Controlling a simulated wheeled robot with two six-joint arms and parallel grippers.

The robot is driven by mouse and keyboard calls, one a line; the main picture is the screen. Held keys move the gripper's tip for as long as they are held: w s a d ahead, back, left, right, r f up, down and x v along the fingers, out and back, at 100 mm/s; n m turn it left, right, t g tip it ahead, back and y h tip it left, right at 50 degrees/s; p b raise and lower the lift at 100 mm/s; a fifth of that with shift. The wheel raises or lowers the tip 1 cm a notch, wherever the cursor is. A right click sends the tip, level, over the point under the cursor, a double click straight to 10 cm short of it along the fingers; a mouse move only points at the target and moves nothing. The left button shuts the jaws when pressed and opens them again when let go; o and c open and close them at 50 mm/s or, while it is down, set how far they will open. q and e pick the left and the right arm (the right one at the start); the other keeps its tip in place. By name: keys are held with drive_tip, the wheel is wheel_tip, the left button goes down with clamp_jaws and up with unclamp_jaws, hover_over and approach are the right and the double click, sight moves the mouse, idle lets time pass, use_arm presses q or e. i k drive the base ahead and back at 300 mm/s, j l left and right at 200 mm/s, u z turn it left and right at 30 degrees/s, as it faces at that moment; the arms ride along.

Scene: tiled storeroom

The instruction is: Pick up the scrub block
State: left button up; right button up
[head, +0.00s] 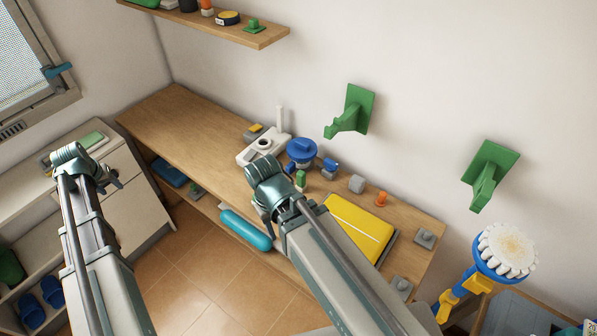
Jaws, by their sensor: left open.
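I cannot tell for sure which thing is the scrub block. A small block with a yellow top and grey base (253,130) lies on the wooden bench, behind a white device. A flat green piece (91,140) lies on the white cabinet at the left, partly behind my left arm. My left gripper (112,182) is open and empty, in front of the cabinet and apart from both. My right gripper (267,212) is over the front edge of the bench. Its fingers are mostly hidden by its own wrist.
The wooden bench (175,120) is bare at its left end. A white device (265,146), a blue round pot (301,149), a yellow folder (358,228) and small blocks crowd the rest. Green brackets (352,112) project from the wall. A blue-handled brush (507,251) stands at the right.

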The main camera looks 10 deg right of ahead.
sight(357, 183)
drive_tip(key=k+z, duration=0.1)
drive_tip(key=k, duration=0.5)
drive_tip(key=z, duration=1.6)
drive_tip(key=j+z, duration=0.4)
drive_tip(key=j, duration=0.2)
